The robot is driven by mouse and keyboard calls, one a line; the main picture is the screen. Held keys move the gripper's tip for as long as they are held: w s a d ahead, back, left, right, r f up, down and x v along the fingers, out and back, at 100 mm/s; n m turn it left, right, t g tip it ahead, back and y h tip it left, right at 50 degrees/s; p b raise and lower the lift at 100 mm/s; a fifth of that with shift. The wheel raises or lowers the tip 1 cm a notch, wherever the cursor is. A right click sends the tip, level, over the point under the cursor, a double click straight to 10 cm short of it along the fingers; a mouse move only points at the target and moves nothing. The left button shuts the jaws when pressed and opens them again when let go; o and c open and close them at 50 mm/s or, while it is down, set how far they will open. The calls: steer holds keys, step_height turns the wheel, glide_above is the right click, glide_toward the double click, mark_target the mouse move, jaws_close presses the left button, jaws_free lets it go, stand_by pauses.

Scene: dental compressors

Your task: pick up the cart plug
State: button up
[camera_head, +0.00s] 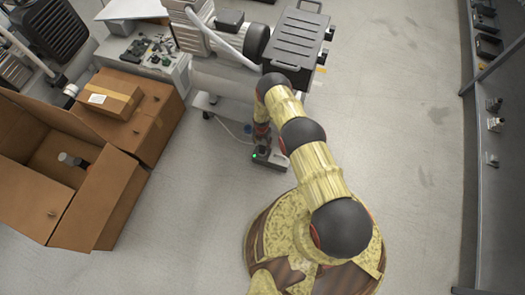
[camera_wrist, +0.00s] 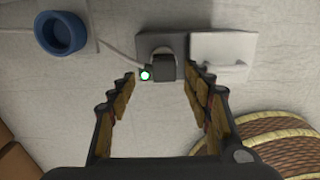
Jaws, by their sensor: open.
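The cart plug looks to be the small black block (camera_wrist: 164,67) in the wrist view, with a pale cable running from its upper left. It sits on a grey plate or socket unit (camera_wrist: 160,43), beside a lit green light (camera_wrist: 145,75). In the head view the dark plug (camera_head: 263,151) is small and partly hidden by my arm. My gripper (camera_wrist: 163,82) is open, one finger to each side and the plug at the far end of the gap between them. I cannot tell whether the fingers touch anything. In the head view the fingers are hard to make out.
A blue round cup-like thing (camera_wrist: 61,33) lies left of the plug. A white plate with a handle (camera_wrist: 222,57) is to its right. The compressor cart (camera_head: 235,78) stands just behind.

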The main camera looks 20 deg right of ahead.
mark_target(263, 148)
steer(key=f+b, duration=0.1)
steer(key=f, duration=0.1)
steer(key=f+b, duration=0.1)
steer(key=f, duration=0.2)
steer(key=f+b, duration=0.1)
steer(key=f, duration=0.1)
steer(key=shift+s+d+f+b, duration=0.1)
steer(key=shift+s+f+b, duration=0.25)
steer(key=shift+s, duration=0.05)
steer(key=shift+r, duration=0.1)
steer(key=c, duration=1.3)
